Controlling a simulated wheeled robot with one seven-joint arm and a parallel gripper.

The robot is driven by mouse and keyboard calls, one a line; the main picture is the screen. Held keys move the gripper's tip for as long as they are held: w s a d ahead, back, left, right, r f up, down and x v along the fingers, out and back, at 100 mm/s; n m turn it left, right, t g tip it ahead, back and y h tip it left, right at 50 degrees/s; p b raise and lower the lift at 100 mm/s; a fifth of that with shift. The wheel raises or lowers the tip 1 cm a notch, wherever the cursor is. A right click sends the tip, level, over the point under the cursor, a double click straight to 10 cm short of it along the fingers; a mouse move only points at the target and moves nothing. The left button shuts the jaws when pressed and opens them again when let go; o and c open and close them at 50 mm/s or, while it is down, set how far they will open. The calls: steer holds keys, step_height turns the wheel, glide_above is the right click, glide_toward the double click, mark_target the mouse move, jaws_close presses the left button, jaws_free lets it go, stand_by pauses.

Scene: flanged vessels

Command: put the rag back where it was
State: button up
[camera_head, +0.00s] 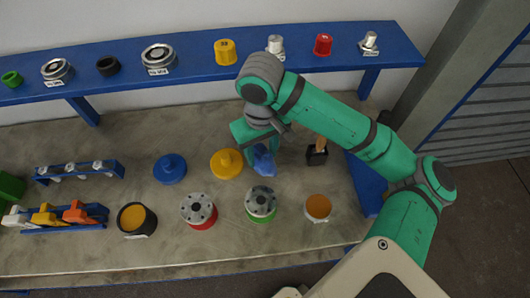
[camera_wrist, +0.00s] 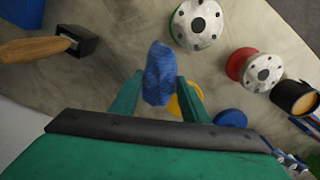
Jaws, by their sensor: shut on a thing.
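The rag (camera_wrist: 159,73) is a crumpled blue cloth between the two green fingers of my gripper (camera_wrist: 158,92) in the wrist view. My gripper is shut on it. In the head view the rag (camera_head: 264,161) hangs below my gripper (camera_head: 257,146), right of the yellow flanged lid and above the green-based vessel. From these views I cannot tell whether the rag touches the table.
A yellow lid (camera_head: 227,163) and a blue lid (camera_head: 170,168) lie on the grey table (camera_head: 110,255). Flanged vessels, one green-based (camera_head: 261,203) and one red-based (camera_head: 199,209), stand in front. A wooden-handled tool in a black holder (camera_head: 316,155) stands right. A blue shelf (camera_head: 200,65) runs behind.

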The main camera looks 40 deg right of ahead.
steer(key=w+d+f, duration=0.1)
steer(key=f, duration=0.1)
steer(key=w+d+f, duration=0.1)
steer(key=f, duration=0.1)
steer(key=w+d+f, duration=0.1)
steer(key=d+f, duration=0.1)
steer(key=shift+w, duration=0.25)
steer(key=shift+w+d+f, duration=0.1)
steer(key=shift+f, duration=1.5)
steer(key=shift+f, duration=0.1)
steer(key=o, duration=1)
step_height(320, 180, up, 12)
steer(key=shift+r, duration=0.1)
